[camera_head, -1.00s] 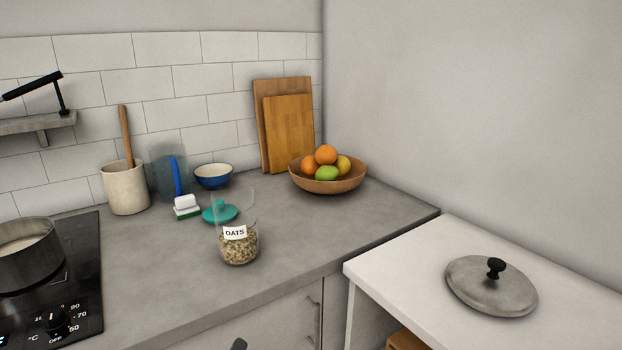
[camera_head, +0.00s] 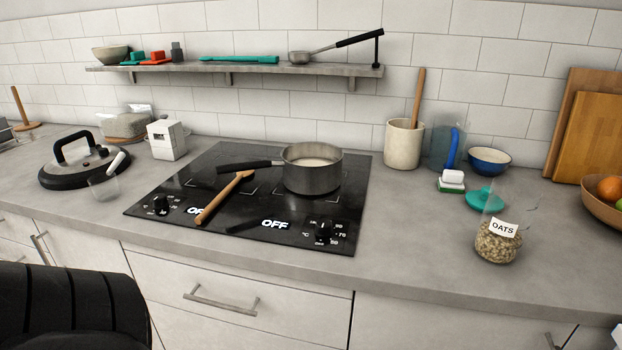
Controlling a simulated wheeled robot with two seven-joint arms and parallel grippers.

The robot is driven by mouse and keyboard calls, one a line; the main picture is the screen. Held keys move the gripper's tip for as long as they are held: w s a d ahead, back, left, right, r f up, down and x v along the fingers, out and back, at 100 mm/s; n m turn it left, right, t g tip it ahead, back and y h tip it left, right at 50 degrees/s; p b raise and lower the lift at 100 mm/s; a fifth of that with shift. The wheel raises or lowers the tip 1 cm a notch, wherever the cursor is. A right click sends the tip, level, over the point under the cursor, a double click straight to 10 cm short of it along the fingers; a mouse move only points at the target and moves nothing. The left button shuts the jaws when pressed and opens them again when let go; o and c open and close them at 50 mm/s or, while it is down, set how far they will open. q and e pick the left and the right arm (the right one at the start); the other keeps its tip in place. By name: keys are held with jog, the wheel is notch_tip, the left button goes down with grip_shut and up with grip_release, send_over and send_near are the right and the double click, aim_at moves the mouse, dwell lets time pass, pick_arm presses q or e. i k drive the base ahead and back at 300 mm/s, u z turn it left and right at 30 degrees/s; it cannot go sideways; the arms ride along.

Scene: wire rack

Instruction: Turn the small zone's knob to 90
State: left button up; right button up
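A black cooktop (camera_head: 268,212) is set in the grey counter. It has two black knobs on its front strip: a left knob (camera_head: 160,205) and a right knob (camera_head: 325,231). The marks by the right knob include 50 and 70 and a °C sign; I cannot tell which knob is the small zone's. Two displays read OFF, one (camera_head: 275,224) near the right knob and one (camera_head: 199,211) partly covered by a wooden spoon (camera_head: 224,196). A steel saucepan (camera_head: 312,168) with pale contents stands on the cooktop. Neither gripper's fingers show.
A dark part of my own arm fills the lower left corner. An oats jar (camera_head: 498,240) stands to the right. A shelf (camera_head: 250,69) hangs above.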

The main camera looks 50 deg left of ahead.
aim_at(324, 228)
jog(key=u, duration=1.85)
